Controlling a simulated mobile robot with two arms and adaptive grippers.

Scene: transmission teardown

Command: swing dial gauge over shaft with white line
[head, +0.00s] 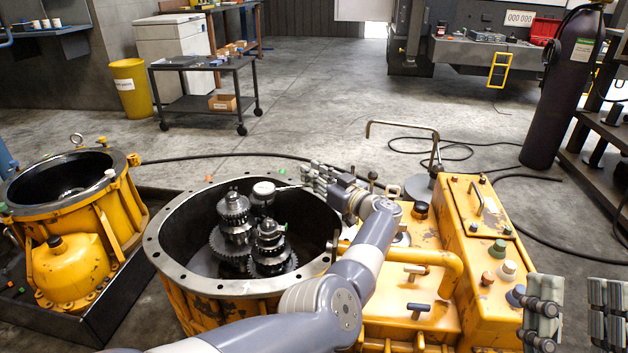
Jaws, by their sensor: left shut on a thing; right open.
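My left gripper (316,179) is at the far right rim of the large yellow housing, pointing left, shut on a thin rod. The rod reaches left to a small round pale-topped part (264,188), which looks like the dial gauge, above the gears at the back. Several geared shafts stand upright in the open housing (160,251): one at left (234,212) and one at front (270,240). The one under the pale part is partly hidden. I cannot make out a white line on any shaft. My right gripper (572,318) is open and empty at the lower right.
A yellow gearbox cover with pipes and knobs (455,262) adjoins the housing at right. A bent rod stand (437,150) rises behind it. A second yellow housing (80,215) sits in a dark tray at left. A cart (205,65) and gas cylinder (565,90) stand farther back.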

